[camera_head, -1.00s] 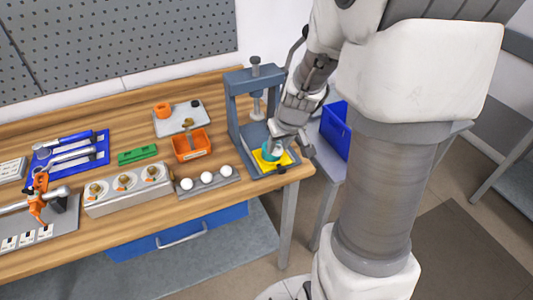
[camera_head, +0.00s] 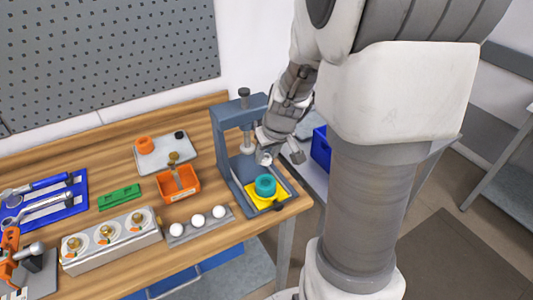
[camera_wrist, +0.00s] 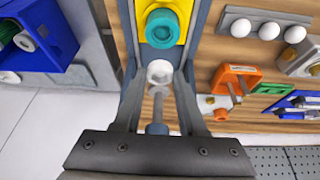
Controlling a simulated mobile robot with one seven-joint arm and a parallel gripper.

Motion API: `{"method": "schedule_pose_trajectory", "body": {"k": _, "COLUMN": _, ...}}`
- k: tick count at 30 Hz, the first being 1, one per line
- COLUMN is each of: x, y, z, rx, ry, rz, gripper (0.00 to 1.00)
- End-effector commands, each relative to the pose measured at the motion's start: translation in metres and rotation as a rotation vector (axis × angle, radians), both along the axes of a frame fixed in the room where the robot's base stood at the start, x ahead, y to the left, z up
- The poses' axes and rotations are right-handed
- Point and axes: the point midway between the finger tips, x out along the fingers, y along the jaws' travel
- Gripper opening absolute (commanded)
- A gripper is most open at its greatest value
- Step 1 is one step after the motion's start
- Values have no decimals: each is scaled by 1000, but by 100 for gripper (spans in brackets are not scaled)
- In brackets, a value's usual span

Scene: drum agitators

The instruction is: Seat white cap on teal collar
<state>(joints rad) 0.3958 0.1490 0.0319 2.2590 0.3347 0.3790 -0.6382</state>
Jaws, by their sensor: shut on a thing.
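The teal collar (camera_head: 265,186) stands on a yellow plate (camera_head: 280,202) in the base of the grey-blue press. It also shows at the top of the wrist view (camera_wrist: 162,28), with an opening in its top. My gripper (camera_head: 265,157) is above and behind the collar, apart from it. The white cap (camera_wrist: 159,72) shows between my fingertips in the wrist view, and my gripper is shut on it. In the head view it is small and partly hidden by the fingers.
The press frame (camera_head: 222,150) stands close around my gripper, with its screw knob (camera_head: 243,92) above. A grey rack with white balls (camera_head: 198,219), an orange bin (camera_head: 178,184) and a grey block (camera_head: 110,242) lie left. A blue bin (camera_head: 321,148) is right.

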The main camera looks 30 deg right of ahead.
Motion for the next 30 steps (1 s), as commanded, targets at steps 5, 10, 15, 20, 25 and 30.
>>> {"method": "schedule_pose_trajectory", "body": {"k": 5, "x": 0, "y": 0, "z": -20, "rx": 0, "ry": 1, "rz": -1, "gripper": 0}}
{"method": "schedule_pose_trajectory", "body": {"k": 10, "x": 0, "y": 0, "z": -41, "rx": 0, "ry": 0, "rz": -1, "gripper": 0}}
{"method": "schedule_pose_trajectory", "body": {"k": 15, "x": 0, "y": 0, "z": -59, "rx": 0, "ry": 0, "rz": 0, "gripper": 0}}
{"method": "schedule_pose_trajectory", "body": {"k": 20, "x": 0, "y": 0, "z": -67, "rx": 0, "ry": 0, "rz": 0, "gripper": 0}}
{"method": "schedule_pose_trajectory", "body": {"k": 25, "x": 0, "y": 0, "z": -68, "rx": 0, "ry": 0, "rz": 0, "gripper": 0}}
{"method": "schedule_pose_trajectory", "body": {"k": 30, "x": 0, "y": 0, "z": -67, "rx": 0, "ry": 0, "rz": -1, "gripper": 0}}
